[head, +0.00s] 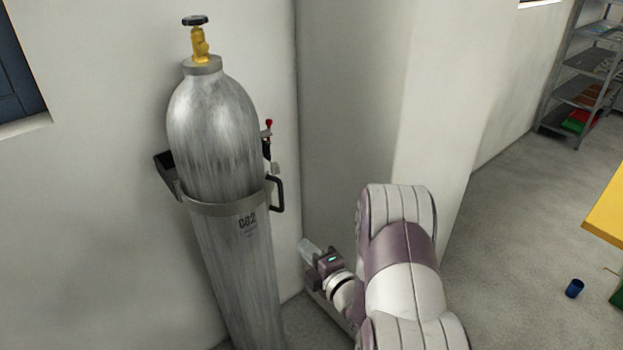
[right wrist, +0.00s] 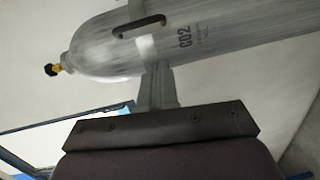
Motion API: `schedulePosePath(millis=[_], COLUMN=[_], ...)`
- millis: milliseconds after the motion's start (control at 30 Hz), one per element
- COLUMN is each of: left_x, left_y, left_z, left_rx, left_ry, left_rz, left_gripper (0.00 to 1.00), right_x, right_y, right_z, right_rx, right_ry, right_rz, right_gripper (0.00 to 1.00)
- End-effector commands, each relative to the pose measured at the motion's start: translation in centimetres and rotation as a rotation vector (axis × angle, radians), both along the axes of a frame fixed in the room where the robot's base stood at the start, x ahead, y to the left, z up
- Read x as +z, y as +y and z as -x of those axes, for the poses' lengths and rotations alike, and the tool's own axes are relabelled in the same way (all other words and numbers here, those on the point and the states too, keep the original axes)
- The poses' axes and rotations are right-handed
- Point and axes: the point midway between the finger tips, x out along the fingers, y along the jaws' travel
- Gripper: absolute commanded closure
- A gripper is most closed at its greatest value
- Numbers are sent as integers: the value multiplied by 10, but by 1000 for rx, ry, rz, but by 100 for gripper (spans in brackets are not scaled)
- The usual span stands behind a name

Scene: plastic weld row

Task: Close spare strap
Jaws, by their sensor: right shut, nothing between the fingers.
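A grey strap (head: 225,207) runs across the front of a tall silver CO2 cylinder (head: 215,130). A black handle (head: 281,193) sticks out at the strap's right end; it also shows at the top of the right wrist view (right wrist: 138,26). I cannot tell whether the strap's end is latched. My right gripper (head: 306,246) is shut and empty, to the right of the cylinder and lower than the handle, apart from both. Its fingers (right wrist: 157,85) point toward the cylinder in the right wrist view. My left gripper is not in view.
A dark bracket (head: 165,172) shows at the cylinder's left, and a small red-tipped part (head: 268,128) behind its right side. A wall corner stands close behind my right arm. A blue cup (head: 574,288) stands on open floor at right; shelves (head: 585,75) stand far back.

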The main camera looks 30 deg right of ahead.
Motion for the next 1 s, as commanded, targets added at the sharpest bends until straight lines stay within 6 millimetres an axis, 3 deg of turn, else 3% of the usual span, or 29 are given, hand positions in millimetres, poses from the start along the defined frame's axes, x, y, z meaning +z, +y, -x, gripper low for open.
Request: schedulePosePath(millis=[100, 267, 633, 700, 1000], left_x=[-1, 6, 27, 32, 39], left_y=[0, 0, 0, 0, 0], left_z=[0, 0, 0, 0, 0], left_rx=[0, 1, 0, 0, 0], left_ry=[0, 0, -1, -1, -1], left_rz=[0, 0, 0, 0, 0], left_gripper=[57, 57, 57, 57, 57], right_x=[14, 17, 17, 17, 15], right_y=[1, 0, -1, -11, -30], right_z=[-3, -22, -102, -111, -129], right_rx=[7, 8, 7, 2, 3], right_ry=[-71, -77, -77, -75, -76], right_rz=[44, 57, 55, 55, 55], right_gripper=[100, 100, 100, 100, 100])
